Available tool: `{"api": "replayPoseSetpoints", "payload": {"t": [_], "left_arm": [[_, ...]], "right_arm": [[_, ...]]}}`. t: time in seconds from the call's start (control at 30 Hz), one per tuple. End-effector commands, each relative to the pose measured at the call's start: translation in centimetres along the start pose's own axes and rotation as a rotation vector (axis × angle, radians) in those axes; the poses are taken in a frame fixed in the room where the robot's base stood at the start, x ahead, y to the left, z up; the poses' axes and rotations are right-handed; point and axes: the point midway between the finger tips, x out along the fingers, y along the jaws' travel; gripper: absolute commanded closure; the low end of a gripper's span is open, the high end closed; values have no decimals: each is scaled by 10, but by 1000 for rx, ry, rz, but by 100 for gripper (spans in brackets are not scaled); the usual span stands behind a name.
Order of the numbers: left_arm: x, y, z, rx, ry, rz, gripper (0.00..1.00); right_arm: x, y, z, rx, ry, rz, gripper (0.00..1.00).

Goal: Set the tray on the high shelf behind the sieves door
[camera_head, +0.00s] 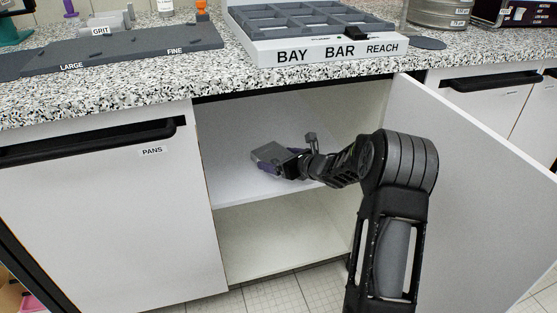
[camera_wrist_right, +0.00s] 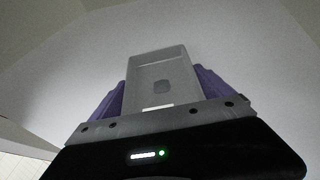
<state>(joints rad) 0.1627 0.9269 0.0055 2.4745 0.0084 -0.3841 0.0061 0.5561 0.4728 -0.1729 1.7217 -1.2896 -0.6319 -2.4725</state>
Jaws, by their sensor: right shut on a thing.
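The tray (camera_wrist_right: 160,68) is a small grey rectangular dish, seen from its open side in the right wrist view between two purple fingers. My right gripper (camera_head: 281,160) is shut on it inside the open cabinet. In the head view the tray (camera_head: 267,153) points to the left, just over the white high shelf (camera_head: 232,188). I cannot tell whether it touches the shelf. The sieves door (camera_head: 465,190) stands wide open to the right, and its label is not in view. My left gripper is not in view.
Below the high shelf is an empty lower compartment (camera_head: 275,240). The pans door (camera_head: 100,215) to the left is closed. The speckled counter (camera_head: 130,88) overhangs the opening, bearing a compartment rack (camera_head: 330,50) and a grey mat (camera_head: 125,50). The high shelf looks otherwise clear.

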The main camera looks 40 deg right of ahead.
Motion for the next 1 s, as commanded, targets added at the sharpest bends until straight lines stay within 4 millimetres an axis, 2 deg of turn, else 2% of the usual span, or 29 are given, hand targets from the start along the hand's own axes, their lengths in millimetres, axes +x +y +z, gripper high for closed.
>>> {"api": "replayPoseSetpoints", "payload": {"t": [0.03, 0.07, 0.17, 0.57, 0.77, 1.0], "left_arm": [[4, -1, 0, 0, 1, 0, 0], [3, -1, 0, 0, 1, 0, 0], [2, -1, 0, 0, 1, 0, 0], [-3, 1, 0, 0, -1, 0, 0], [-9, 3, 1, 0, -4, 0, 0], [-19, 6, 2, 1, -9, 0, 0]], "right_arm": [[1, 0, -2, -1, 0, 0, 52], [1, 0, -2, 0, 0, 0, 8], [0, 0, -1, 0, 0, 0, 0], [-4, 0, 2, 0, 1, -1, 0], [-33, -1, 3, 1, 0, -3, 0], [-85, -1, 4, 1, -1, -3, 0]]}}
